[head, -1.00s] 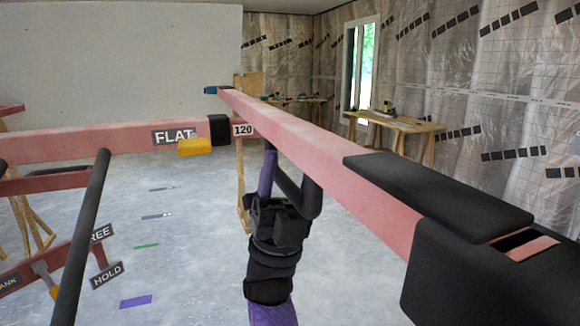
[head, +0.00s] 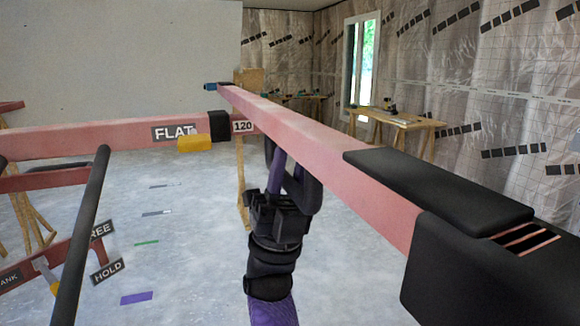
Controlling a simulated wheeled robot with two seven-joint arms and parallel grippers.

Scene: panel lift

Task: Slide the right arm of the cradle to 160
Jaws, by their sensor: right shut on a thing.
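The cradle's right arm is a long pink beam (head: 300,135) running from the far middle to the near right, with black pads (head: 440,180) on its near part. A black loop handle (head: 311,190) hangs under it. My right gripper (head: 278,168), with purple fingers, is shut on this handle; the fingers partly hide the grip. A white plate reading 120 (head: 243,127) sits on the pink crossbar (head: 90,141), just left of the arm. No mark reading 160 shows. My left gripper is not in view.
A FLAT label (head: 172,133), a yellow block (head: 194,144) and a black block (head: 218,125) are on the crossbar. A black bar (head: 82,230) and FREE and HOLD labels (head: 106,271) stand at left. A workbench (head: 400,118) stands behind.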

